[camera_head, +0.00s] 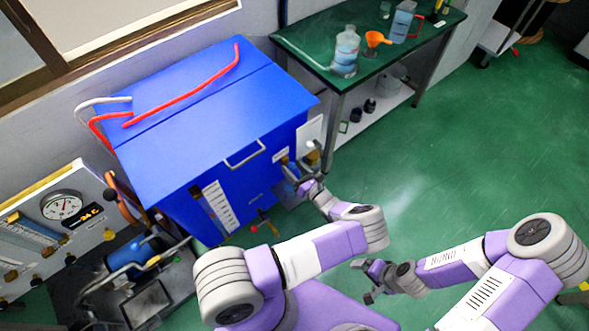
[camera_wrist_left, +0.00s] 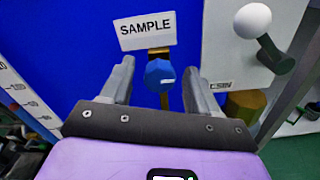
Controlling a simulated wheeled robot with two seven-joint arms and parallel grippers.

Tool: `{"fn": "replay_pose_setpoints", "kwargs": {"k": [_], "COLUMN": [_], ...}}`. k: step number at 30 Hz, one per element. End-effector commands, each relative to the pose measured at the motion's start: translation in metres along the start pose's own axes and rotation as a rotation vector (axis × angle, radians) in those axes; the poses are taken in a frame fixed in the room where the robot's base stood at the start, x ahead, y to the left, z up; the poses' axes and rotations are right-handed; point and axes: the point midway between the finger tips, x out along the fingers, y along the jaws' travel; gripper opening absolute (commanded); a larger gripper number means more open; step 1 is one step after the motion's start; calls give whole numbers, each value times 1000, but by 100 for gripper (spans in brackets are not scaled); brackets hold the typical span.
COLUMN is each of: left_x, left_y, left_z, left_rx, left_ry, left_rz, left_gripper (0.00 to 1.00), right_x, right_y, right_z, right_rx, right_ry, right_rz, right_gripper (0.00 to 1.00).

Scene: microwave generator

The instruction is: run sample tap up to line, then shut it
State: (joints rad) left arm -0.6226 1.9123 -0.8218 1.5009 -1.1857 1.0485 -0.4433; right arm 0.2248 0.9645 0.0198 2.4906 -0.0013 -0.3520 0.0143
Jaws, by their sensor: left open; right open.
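The blue sample tap knob (camera_wrist_left: 159,76) sits on a brass stem below the white SAMPLE label (camera_wrist_left: 145,31), on the front of the blue tank (camera_head: 232,160). My left gripper (camera_wrist_left: 158,67) is open, with one finger on each side of the knob and gaps visible between; in the head view it (camera_head: 297,178) is at the tank's right front corner. The spout and any vessel below it are hidden in the wrist view and too small to make out in the head view. My right gripper (camera_head: 367,281) is open and empty, low over the green floor.
A white panel (camera_wrist_left: 221,45) with a white ball-ended lever (camera_wrist_left: 253,21) is right of the tap. A scaled sight gauge (camera_head: 217,207) is on the tank front. A green bench (camera_head: 400,52) holds a bottle (camera_head: 345,51) and orange funnel (camera_head: 375,40).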

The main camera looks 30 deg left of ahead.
Motion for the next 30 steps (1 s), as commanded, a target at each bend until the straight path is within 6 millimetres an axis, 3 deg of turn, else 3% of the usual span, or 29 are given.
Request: {"fn": "replay_pose_setpoints", "kwargs": {"k": [2, 12, 24, 30], "left_x": [0, 0, -1, -1], "left_y": [0, 0, 0, 0], "left_z": [0, 0, -1, 0], "left_rx": [0, -1, -218, -247], "left_ry": [0, 1, 2, 2], "left_rz": [0, 0, 0, 0], "left_gripper": [56, 5, 5, 5], "right_x": [0, 0, 4, 4], "right_y": [0, 0, 2, 2], "right_z": [0, 0, 0, 0], "right_rx": [0, 0, 0, 0], "right_ry": [0, 0, 0, 0], "right_rz": [0, 0, 0, 0], "right_gripper": [96, 96, 96, 96]}}
